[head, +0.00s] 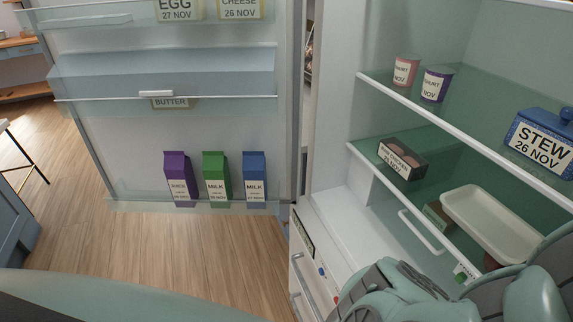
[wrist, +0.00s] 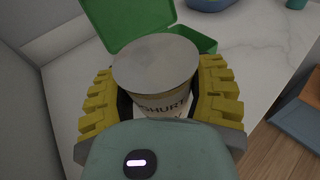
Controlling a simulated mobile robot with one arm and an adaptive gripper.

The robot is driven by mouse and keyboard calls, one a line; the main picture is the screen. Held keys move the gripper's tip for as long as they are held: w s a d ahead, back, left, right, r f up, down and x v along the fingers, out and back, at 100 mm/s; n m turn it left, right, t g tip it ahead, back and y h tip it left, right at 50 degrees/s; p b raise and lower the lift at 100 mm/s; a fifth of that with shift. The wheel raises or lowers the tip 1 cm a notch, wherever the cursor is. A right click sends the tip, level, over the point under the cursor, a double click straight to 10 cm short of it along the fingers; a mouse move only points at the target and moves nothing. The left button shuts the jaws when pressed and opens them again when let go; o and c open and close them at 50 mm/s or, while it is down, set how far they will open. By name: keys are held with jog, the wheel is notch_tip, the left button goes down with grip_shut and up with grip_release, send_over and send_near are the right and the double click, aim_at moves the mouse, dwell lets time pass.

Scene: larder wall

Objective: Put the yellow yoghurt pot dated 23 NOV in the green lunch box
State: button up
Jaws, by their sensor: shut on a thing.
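In the wrist view a yoghurt pot (wrist: 158,68) with a pale grey lid and a yellowish band is held between the two yellow ribbed fingers of my gripper (wrist: 160,103). Its label reads partly "YOGHURT"; the date is hidden behind my gripper body. Beyond the pot is the green lunch box (wrist: 205,42) on a pale worktop. Its lid (wrist: 125,22) stands open on the left, and the pot covers much of the box. In the head view my arm fills the lower right, and neither pot nor lunch box shows there.
In the wrist view a blue bowl-like thing (wrist: 208,4) and a teal item (wrist: 296,3) stand at the back of the worktop (wrist: 262,62). In the head view the open fridge holds two yoghurt pots (head: 436,84), a stew box (head: 540,145) and a pale tray (head: 490,222); door cartons (head: 216,180) stand left.

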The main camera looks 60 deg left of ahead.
jog(key=w+d+f+p, duration=0.3)
jog(key=w+d+f, duration=0.2)
jog(key=w+d, duration=0.4)
jog(key=shift+w, duration=1.75)
jog(key=shift+f+b, duration=0.55)
jog(key=shift+b, duration=0.15)
